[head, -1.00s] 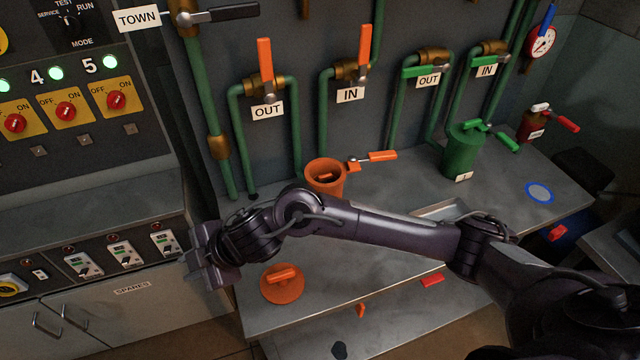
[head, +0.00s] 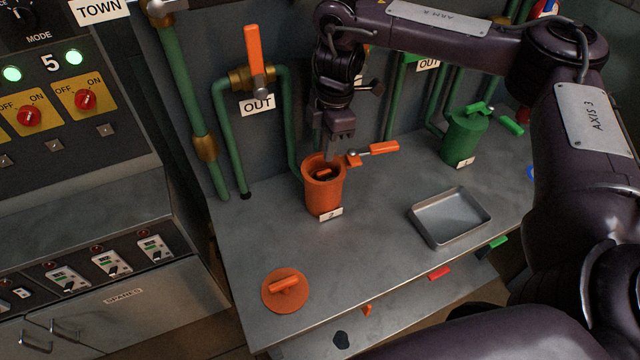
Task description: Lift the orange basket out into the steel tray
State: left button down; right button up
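The orange strainer pot (head: 322,195) stands upright and uncovered on the steel bench, with a tag on its front. Inside its dark mouth an orange piece (head: 323,173) shows, which looks like the basket's handle; the rest of the basket is hidden by the walls. My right gripper (head: 331,156) points down at the pot's mouth, by the back of the rim. Whether its fingers are parted or touch anything is unclear. The empty steel tray (head: 452,240) lies on the bench to the right of the pot. My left gripper is not in view.
The round orange lid (head: 285,290) lies at the bench's front left. An orange-handled valve (head: 372,151) sits at the pot's right. A green lidded pot (head: 465,135) stands behind the tray. Pipes rise behind. The bench between pot and tray is clear.

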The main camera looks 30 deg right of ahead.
aim_at(324, 171)
jog(key=shift+f, duration=0.7)
jog(key=shift+s+a+f, duration=0.1)
jog(key=shift+s+f, duration=0.1)
jog(key=shift+f, duration=0.1)
jog(key=f, duration=0.4)
jog(key=shift+s+a+p, duration=0.1)
jog(key=shift+a+p, duration=0.15)
jog(key=shift+p, duration=0.1)
jog(key=shift+s, duration=0.1)
grip_shut()
